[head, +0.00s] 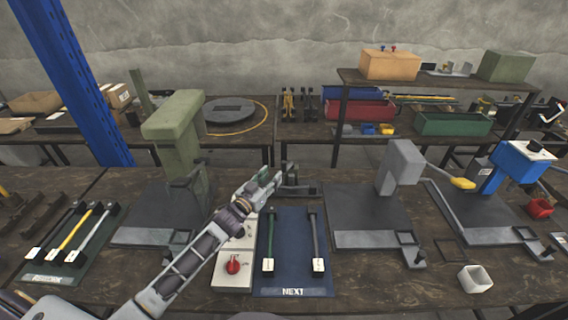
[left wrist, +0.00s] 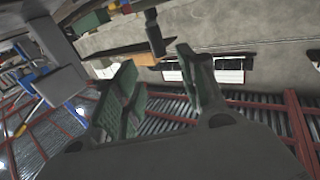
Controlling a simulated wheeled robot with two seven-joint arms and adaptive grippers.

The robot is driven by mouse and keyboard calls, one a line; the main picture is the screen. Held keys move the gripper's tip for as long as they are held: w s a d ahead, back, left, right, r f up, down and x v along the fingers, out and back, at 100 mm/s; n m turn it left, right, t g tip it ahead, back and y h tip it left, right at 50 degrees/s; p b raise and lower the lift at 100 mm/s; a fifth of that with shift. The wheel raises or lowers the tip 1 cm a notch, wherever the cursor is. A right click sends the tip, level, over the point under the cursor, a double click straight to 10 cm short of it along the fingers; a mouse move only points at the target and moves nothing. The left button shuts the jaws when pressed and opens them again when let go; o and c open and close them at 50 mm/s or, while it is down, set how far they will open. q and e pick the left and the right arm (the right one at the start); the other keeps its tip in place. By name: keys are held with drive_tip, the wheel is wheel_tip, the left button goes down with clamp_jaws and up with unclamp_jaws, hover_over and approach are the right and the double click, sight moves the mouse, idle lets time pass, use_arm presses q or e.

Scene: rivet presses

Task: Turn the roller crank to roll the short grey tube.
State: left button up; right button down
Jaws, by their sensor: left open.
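My left gripper (head: 268,180) reaches in from the left, over the far edge of the blue mat marked NEXT (head: 292,278). In the left wrist view its two green-padded fingers (left wrist: 160,85) stand apart with nothing between them. A dark bracket with an arm (head: 298,188) stands just beyond the gripper; I cannot tell whether it is the roller crank. A dark upright piece (left wrist: 155,35) shows beyond the fingertips in the wrist view, apart from them. A grey rod (head: 315,238) and a green rod (head: 270,237) lie on the blue mat; I cannot confirm which is the short grey tube.
A green press (head: 178,130) stands left, a grey press (head: 398,165) and a blue press (head: 520,160) right. A white box with a red knob (head: 232,265) sits beside the blue mat. A dark green mat (head: 75,262) holds several rods.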

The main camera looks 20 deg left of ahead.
sight(282, 164)
use_arm(q)
drive_tip(key=shift+x, duration=4.85)
clamp_jaws()
